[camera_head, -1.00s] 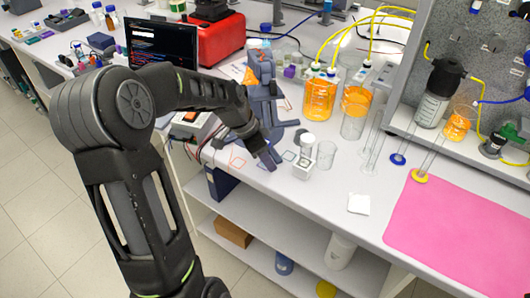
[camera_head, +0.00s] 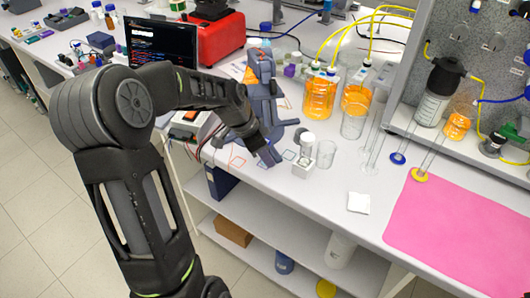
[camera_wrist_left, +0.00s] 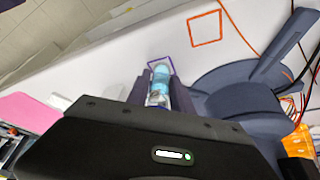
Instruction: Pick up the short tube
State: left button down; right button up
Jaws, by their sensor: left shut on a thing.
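The short tube (camera_wrist_left: 159,80), clear with light blue inside, stands between the two fingers of my left gripper (camera_wrist_left: 160,92) in the left wrist view. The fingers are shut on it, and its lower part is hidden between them. In the head view my left gripper (camera_head: 270,156) is low over the front of the bench, by the coloured outlines and left of a small white block. The tube cannot be made out in the head view. My right gripper is not in view.
A blue-grey stand (camera_head: 262,85) with a wide base is close behind the gripper. A small white holder (camera_head: 303,168) and a clear beaker (camera_head: 326,154) stand to its right. Orange-filled vessels (camera_head: 319,98) stand further back. A pink mat (camera_head: 450,235) lies at the right.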

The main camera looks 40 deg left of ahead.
pick_arm(q)
jog(key=shift+r, duration=0.1)
jog(key=shift+r+b, duration=0.4)
jog(key=shift+r, duration=1.1)
jog(key=s+a+b, duration=0.2)
jog(key=s+a, duration=0.3)
jog(key=s, duration=0.2)
jog(key=s+a+b, duration=0.3)
jog(key=s+a, duration=0.1)
jog(key=s, duration=0.4)
jog(key=shift+a+r, duration=0.15)
jog(key=shift+a, duration=0.2)
jog(key=shift+s, duration=0.1)
